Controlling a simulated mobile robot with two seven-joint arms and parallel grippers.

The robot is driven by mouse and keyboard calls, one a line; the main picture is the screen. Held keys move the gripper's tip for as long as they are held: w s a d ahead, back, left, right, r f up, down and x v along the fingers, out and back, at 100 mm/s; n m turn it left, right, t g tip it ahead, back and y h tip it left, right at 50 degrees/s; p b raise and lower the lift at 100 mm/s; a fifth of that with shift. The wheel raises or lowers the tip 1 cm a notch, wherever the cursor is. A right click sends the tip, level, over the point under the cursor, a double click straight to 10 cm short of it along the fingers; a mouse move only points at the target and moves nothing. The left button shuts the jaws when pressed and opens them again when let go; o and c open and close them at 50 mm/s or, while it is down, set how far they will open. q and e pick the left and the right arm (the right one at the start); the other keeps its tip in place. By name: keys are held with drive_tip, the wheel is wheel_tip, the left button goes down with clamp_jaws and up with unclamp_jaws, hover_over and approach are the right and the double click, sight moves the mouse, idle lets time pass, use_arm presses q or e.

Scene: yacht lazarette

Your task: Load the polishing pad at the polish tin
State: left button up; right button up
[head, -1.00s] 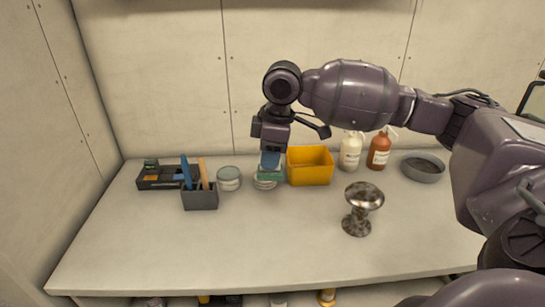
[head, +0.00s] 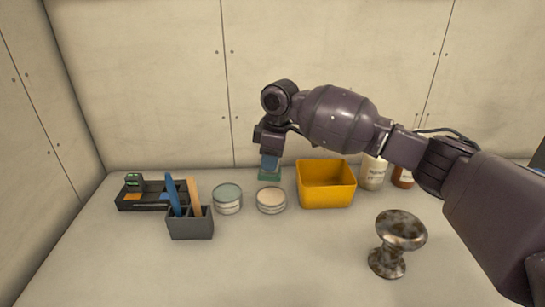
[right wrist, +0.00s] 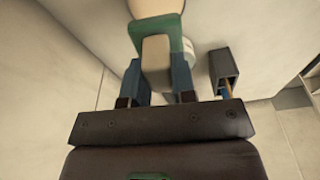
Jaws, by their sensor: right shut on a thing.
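My right gripper (head: 269,164) points down and is shut on a polishing pad. The pad (head: 270,175) is green; in the right wrist view its pale grip block (right wrist: 157,58) sits between the blue fingers. An open round tin with beige content (head: 271,198) stands on the bench, just below the pad in the head view. A round beige surface (right wrist: 153,7) shows beyond the pad in the right wrist view. A second tin, with a grey-green top (head: 227,196), stands to its left. Whether the pad touches the beige content cannot be told. My left gripper is out of view.
A yellow bin (head: 326,185) and two bottles (head: 373,173) stand to the right. A dark caddy (head: 190,226) with upright tools and a black tray (head: 140,199) are at left. A tarnished metal piece on a stem (head: 388,264) stands front right. The middle front is clear.

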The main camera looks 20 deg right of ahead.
sight(271, 175)
drive_tip(key=shift+d, duration=0.3)
drive_tip(key=shift+a+f+n, duration=0.15)
drive_tip(key=shift+n, duration=0.15)
drive_tip(key=shift+f+b, duration=0.35)
drive_tip(key=shift+f, duration=0.05)
drive_tip(key=shift+f+b, duration=0.45)
drive_tip(key=shift+f, duration=0.35)
wheel_tip(271, 175, down, 2)
drive_tip(key=shift+f+b, duration=0.25)
drive_tip(key=shift+b, duration=0.45)
drive_tip(key=shift+f+b, duration=0.35)
drive_tip(key=shift+f, duration=0.1)
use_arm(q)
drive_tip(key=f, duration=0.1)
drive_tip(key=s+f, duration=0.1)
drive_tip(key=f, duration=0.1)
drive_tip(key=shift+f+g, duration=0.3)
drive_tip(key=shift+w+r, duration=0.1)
use_arm(e)
drive_tip(key=shift+r, duration=0.1)
drive_tip(key=shift+f, duration=0.25)
